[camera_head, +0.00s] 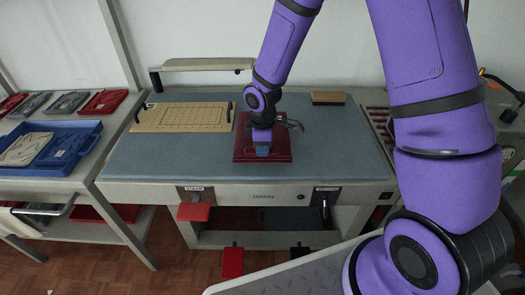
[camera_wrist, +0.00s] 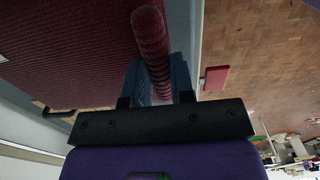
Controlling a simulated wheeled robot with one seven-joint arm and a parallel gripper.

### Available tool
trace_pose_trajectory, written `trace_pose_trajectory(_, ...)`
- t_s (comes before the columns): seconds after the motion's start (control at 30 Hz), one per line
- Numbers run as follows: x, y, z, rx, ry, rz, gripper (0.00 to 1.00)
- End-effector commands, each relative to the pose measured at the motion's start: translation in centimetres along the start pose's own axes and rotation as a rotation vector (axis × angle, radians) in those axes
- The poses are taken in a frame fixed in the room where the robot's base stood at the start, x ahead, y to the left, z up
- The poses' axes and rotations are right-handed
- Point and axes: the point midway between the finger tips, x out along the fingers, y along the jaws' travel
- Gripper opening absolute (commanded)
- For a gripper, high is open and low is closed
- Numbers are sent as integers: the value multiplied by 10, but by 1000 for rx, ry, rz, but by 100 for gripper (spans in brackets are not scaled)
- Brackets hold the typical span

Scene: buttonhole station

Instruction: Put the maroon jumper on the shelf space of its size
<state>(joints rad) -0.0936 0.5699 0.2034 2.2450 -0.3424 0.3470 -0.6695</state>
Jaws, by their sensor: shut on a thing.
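The maroon jumper (camera_head: 243,151) is a folded, flat rectangle on or just above the blue-grey top of the workstation, near its middle. I cannot tell whether it touches the top. My gripper (camera_head: 263,151) reaches down over it and is shut on its near part. In the wrist view the jumper's ribbed knit (camera_wrist: 65,45) fills the upper left, and a rolled maroon edge (camera_wrist: 151,40) runs between the blue fingers of my gripper (camera_wrist: 160,85). No size marking on the jumper is readable.
A perforated tan board (camera_head: 182,117) lies at the back left of the workstation (camera_head: 150,165), and a brush-like block (camera_head: 328,98) at the back right. At left, a blue tray (camera_head: 85,150) holds pale cloth, with folded garments (camera_head: 70,102) in several colours behind it. A red pedal (camera_head: 232,262) is below.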

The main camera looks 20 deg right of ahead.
Motion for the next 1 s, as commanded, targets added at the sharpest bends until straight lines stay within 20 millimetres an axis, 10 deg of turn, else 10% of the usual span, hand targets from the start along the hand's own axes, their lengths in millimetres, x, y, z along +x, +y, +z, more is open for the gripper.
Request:
trace_pose_trajectory(0.5,22,0,0,2,0,1,0)
trace_pose_trajectory(0.53,22,0,0,2,0,1,27)
trace_pose_trajectory(0.63,21,0,0,2,0,1,48)
trace_pose_trajectory(1.0,16,0,0,1,2,2,48)
